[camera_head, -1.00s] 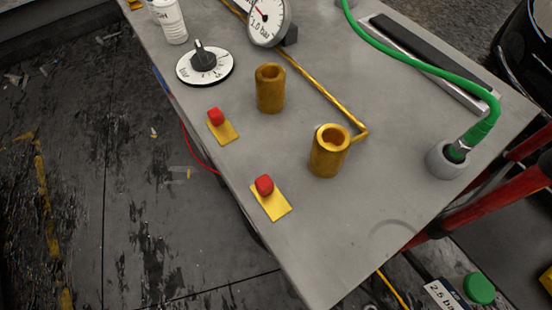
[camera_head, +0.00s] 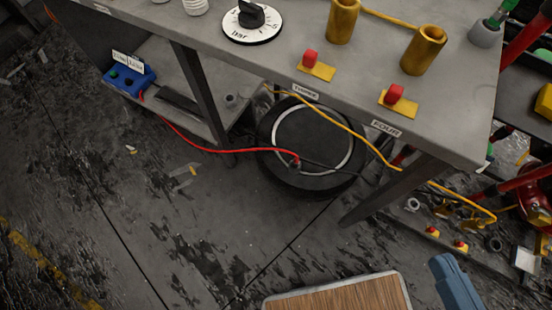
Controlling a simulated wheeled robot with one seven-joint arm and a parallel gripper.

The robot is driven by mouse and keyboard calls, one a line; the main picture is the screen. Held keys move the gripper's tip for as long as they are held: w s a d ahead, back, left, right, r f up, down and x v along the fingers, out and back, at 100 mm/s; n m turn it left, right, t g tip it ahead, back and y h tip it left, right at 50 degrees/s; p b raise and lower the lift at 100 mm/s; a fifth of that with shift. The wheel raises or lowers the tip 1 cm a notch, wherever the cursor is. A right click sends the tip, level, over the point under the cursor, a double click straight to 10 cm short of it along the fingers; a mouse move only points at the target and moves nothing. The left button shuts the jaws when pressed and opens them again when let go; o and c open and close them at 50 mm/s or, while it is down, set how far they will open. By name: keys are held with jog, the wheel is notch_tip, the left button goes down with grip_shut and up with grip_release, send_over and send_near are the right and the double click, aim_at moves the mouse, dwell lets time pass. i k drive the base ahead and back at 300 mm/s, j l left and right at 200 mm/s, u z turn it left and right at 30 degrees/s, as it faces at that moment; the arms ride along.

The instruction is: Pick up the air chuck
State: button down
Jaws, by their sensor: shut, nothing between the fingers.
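A green hose ends in a dark metal fitting, which looks like the air chuck (camera_head: 494,22), at the top right of the head view. It stands in a round grey holder (camera_head: 484,37) on the grey workbench (camera_head: 440,105). My gripper cannot be made out in the view.
Two brass cylinders (camera_head: 342,20) and red buttons on yellow plates (camera_head: 394,96) stand along the bench edge. A black dial (camera_head: 252,20) is left of them. Below are a dark round drum (camera_head: 312,140), a red cable (camera_head: 215,151) and a bench leg (camera_head: 385,195).

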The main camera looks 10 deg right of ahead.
aim_at(296, 163)
jog(key=k+l+u, duration=0.2)
jog(key=k, duration=0.25)
jog(key=i+j+u, duration=0.15)
jog(key=u, duration=0.3)
jog(key=i+j+u, duration=0.2)
jog(key=u, duration=0.25)
jog(key=i+j+u, duration=0.15)
jog(key=u, duration=0.35)
jog(key=i+z, duration=0.25)
jog(key=i+j+z, duration=0.25)
jog(key=i, duration=0.2)
jog(key=i+l+z, duration=0.1)
jog(key=z, duration=0.3)
jog(key=i+z, duration=0.35)
jog(key=k+j, duration=0.05)
